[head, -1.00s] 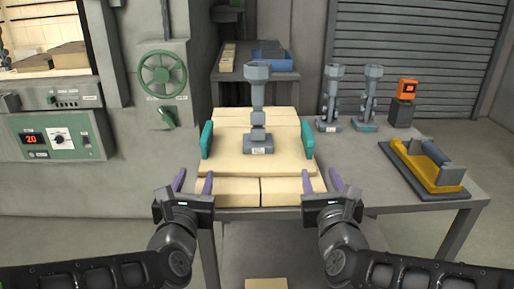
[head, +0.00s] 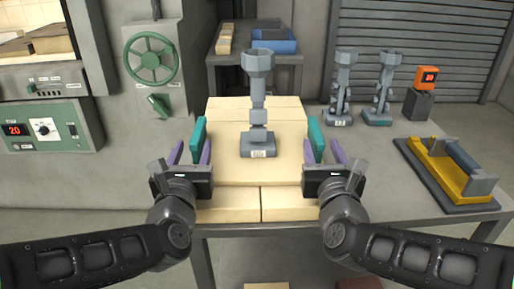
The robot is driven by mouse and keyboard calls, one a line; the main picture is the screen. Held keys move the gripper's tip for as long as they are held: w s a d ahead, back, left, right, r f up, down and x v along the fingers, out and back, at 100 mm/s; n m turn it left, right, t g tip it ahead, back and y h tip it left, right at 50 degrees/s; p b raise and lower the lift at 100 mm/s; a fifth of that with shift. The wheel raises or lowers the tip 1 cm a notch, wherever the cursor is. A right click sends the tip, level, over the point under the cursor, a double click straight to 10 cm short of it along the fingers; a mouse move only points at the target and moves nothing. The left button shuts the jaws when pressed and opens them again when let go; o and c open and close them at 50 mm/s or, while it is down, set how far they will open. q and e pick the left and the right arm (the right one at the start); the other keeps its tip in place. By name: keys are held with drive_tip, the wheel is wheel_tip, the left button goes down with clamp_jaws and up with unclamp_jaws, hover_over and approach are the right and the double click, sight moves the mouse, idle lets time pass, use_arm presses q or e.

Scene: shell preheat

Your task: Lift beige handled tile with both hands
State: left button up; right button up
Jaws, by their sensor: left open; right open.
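The beige tile (head: 228,168) lies flat on pale blocks on the table. A teal handle stands at its left edge (head: 199,138) and another at its right edge (head: 316,138). A grey cup-topped casting shell (head: 258,105) stands upright on the tile's middle. My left gripper (head: 190,153) is open, its purple fingers close to the left handle. My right gripper (head: 323,153) is open, its purple fingers close to the right handle. I cannot tell whether the fingers touch the handles.
Two similar grey shells (head: 341,90) (head: 381,90) and an orange display (head: 427,78) stand at the back right of the table. A yellow tool on a dark base (head: 450,168) lies at the right. A furnace panel (head: 45,130) and green wheel (head: 150,60) are at the left.

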sight(198, 129)
use_arm(q)
drive_tip(key=shift+w, duration=3.9)
use_arm(e)
drive_tip(key=shift+w, duration=3.85)
use_arm(q)
clamp_jaws()
use_arm(e)
clamp_jaws()
